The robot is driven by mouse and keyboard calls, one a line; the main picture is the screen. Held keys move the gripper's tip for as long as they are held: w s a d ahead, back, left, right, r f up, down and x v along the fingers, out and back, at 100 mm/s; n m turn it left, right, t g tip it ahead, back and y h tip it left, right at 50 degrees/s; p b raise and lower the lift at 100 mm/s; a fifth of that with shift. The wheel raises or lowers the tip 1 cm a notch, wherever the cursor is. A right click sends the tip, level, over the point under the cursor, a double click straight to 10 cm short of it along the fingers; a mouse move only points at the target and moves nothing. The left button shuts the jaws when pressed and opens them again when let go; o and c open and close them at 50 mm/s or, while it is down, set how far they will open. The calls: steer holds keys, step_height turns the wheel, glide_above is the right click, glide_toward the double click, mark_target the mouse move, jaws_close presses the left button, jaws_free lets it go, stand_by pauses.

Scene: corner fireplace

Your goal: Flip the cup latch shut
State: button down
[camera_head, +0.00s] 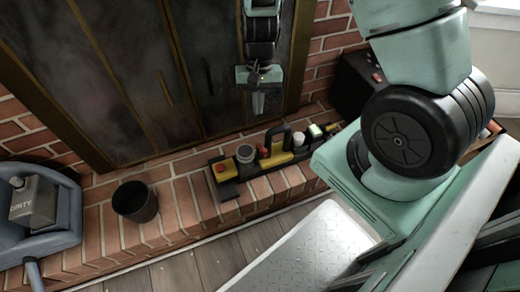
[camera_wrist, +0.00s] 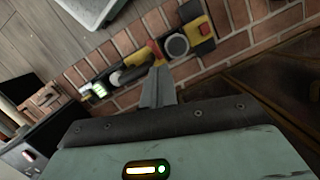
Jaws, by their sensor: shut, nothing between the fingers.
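A dark board (camera_head: 231,189) with several fixtures lies on the brick hearth. In the wrist view the fingertips (camera_wrist: 157,72) hide part of the board.
A red button (camera_head: 221,168) on a yellow block is at the board's left end. A white cylinder (camera_head: 299,140) and green-lit block (camera_head: 316,130) are at the right. A dark bucket (camera_head: 135,203) stands left, beyond bare brick. Dark fireplace doors (camera_head: 130,80) rise behind.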

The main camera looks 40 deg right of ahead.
steer(key=m+b, duration=0.1)
glide_above(262, 148)
steer(key=w+d, duration=0.2)
steer(key=w+d+x, duration=0.1)
steer(key=x, duration=0.4)
steer(key=shift+s+d+r, duration=0.1)
steer(key=shift+s, duration=0.2)
steer(key=b+x, duration=0.4)
steer(key=x, duration=0.6)
